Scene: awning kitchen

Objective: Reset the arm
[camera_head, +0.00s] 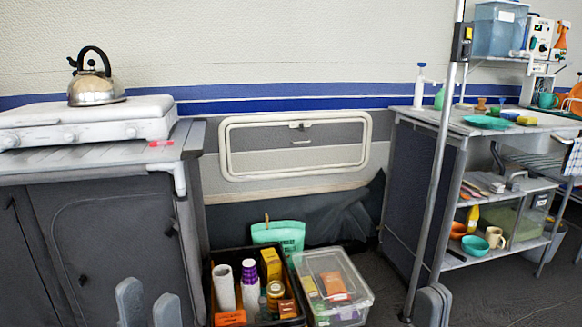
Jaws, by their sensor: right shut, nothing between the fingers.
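My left gripper (148,294) shows at the bottom left edge, in front of the dark cabinet. Its two grey fingers stand upright and apart, with nothing seen between them. My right gripper (433,293) shows at the bottom, right of the centre, beside the foot of a metal pole. Its fingers are together and hold nothing. Only the finger ends of both grippers are in view; the rest of both arms is hidden below the frame.
A kettle (97,88) stands on a white stove (85,120) at left. A black crate (212,285) of groceries and a clear bin (358,290) sit on the floor. A metal pole (440,150) stands before the shelf unit (500,188) at right.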

